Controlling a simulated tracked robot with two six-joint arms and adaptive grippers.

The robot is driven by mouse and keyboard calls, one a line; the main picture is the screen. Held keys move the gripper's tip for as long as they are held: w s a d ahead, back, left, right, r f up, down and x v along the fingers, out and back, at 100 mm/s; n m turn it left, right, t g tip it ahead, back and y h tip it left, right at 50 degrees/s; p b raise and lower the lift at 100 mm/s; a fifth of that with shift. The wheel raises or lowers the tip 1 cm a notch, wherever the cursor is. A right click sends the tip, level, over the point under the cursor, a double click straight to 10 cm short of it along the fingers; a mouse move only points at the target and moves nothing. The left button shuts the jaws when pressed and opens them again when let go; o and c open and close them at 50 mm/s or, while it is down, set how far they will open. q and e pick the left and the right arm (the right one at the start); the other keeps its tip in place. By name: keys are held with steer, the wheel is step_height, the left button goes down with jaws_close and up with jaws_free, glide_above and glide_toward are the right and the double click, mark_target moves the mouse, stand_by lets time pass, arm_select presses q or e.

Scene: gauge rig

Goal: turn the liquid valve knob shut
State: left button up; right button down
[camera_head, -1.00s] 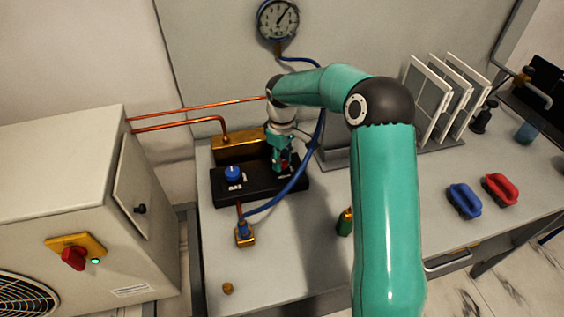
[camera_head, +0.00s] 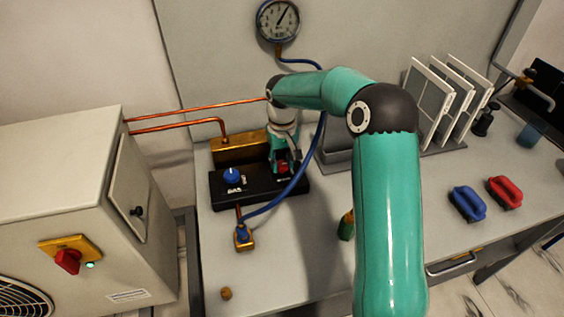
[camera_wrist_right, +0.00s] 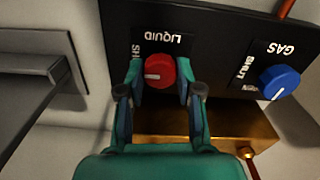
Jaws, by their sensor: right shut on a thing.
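The red liquid knob (camera_head: 283,168) sits on the right part of the black valve panel (camera_head: 220,198). In the right wrist view the knob (camera_wrist_right: 159,67) is beside the LIQUID label, and its white mark points left, just below the partly hidden SHUT lettering. My right gripper (camera_wrist_right: 158,78) is shut on the knob, with one finger on each side of it; in the head view it (camera_head: 285,160) is partly hidden by its own wrist. The blue gas knob (camera_head: 231,175) is on the panel's left part. My left gripper is not in view.
A blue hose (camera_head: 290,190) runs close past the gripper, from a brass fitting (camera_head: 243,238) up to the gauge (camera_head: 278,20). A brass block (camera_head: 238,150) stands behind the panel. Blue (camera_head: 467,203) and red (camera_head: 504,192) handled tools lie at the right.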

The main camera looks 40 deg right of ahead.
mark_target(282, 163)
steer(key=shift+w+d+r, duration=0.1)
steer(key=shift+r, duration=0.05)
steer(key=c, duration=0.8)
jaws_free()
steer(key=shift+o, duration=0.2)
step_height(282, 163, up, 12)
